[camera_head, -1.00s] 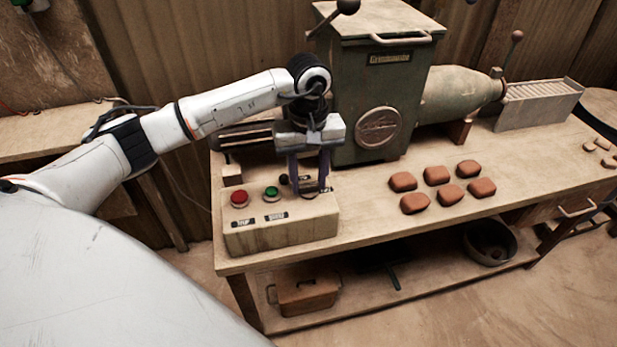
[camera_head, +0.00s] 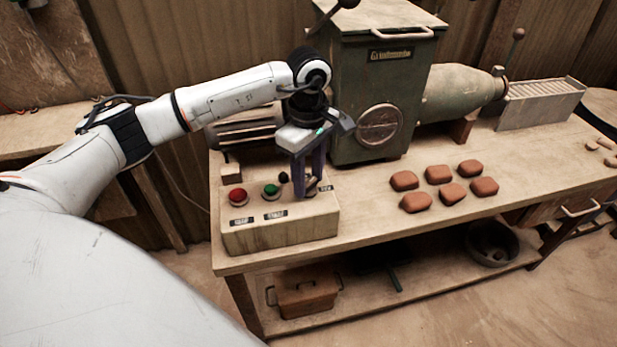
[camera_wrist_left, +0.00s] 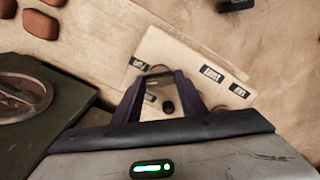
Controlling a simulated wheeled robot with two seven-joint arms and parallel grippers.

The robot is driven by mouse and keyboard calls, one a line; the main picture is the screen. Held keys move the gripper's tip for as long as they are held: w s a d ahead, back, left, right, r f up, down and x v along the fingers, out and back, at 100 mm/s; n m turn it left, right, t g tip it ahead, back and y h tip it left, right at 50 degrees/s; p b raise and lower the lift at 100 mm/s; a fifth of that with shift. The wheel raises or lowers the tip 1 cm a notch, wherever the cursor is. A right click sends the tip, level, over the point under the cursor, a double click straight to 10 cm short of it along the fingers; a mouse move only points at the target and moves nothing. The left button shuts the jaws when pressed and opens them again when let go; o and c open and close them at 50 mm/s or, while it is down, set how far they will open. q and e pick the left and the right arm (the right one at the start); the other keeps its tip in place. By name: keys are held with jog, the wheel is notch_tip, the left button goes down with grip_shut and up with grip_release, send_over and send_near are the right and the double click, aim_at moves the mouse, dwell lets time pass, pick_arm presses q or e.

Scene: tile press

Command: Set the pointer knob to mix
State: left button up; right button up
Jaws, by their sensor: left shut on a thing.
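A beige control box (camera_head: 282,234) stands at the left front corner of the bench. It carries a red button (camera_head: 238,196), a green button (camera_head: 271,191) and a small black ball-topped part (camera_head: 283,177). My left gripper (camera_head: 309,190) points down over the right part of its top, shut on the pointer knob. The knob is mostly hidden by the fingers; a dark edge of it (camera_wrist_left: 160,69) shows between the fingertips in the left wrist view. Small dark labels lie around it, too small to read surely. The knob's exact heading cannot be told. My right gripper is not in view.
A green machine (camera_head: 375,90) with a round plate stands close behind and right of the gripper. Several clay lumps (camera_head: 438,174) lie on the bench to the right. The bench top (camera_head: 370,225) is clear between the box and the lumps.

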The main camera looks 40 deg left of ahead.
aim_at(308, 182)
pick_arm(q)
jog(key=n, duration=0.5)
jog(key=shift+n, duration=0.3)
jog(key=n, duration=0.4)
jog(key=shift+a+r+n, duration=0.1)
jog(key=shift+n, duration=0.3)
jog(key=o, duration=1.1)
jog(key=shift+c, duration=0.2)
notch_tip(308, 182, up, 10)
jog(key=shift+b, duration=0.45)
jog(key=shift+r, duration=0.1)
